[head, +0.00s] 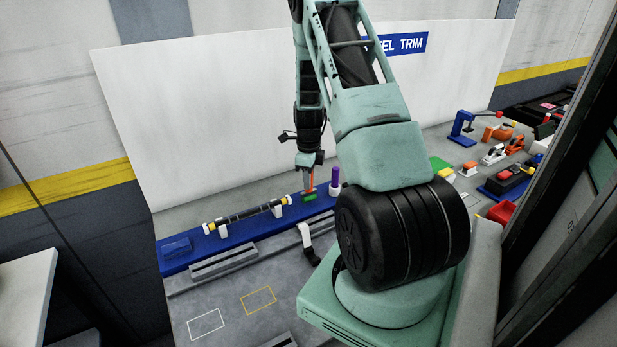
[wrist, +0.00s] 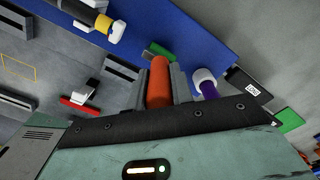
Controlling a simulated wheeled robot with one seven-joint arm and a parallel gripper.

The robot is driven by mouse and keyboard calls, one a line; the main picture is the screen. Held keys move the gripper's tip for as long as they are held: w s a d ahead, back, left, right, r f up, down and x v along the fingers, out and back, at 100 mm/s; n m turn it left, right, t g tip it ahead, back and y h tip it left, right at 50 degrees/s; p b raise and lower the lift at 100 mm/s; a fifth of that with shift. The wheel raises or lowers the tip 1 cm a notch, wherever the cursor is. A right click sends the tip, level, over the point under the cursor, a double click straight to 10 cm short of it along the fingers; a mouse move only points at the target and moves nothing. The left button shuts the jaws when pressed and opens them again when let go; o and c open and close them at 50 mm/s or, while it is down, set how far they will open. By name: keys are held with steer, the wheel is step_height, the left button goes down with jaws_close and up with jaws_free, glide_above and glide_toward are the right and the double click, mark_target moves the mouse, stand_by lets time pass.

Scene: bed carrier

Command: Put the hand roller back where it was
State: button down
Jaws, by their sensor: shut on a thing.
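My gripper (head: 309,171) is shut on the orange handle of the hand roller (wrist: 159,82), which stands between the two grey fingers in the wrist view. In the head view the orange handle (head: 308,183) points down over the right part of the long blue mat (head: 190,245). A green piece (head: 310,197) shows just below the handle, and also beyond it in the wrist view (wrist: 158,49). I cannot tell whether the roller touches the mat or hangs just above it.
A purple and white cylinder (head: 335,180) stands close to the right of the roller. A dark bar with yellow bands (head: 245,215) lies on white supports to the left. Yellow (head: 259,300) and white outlines mark the grey bench in front. Several tools crowd the far right.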

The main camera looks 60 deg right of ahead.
steer(key=shift+f, duration=0.4)
steer(key=shift+f, duration=0.1)
steer(key=c, duration=1.2)
jaws_free()
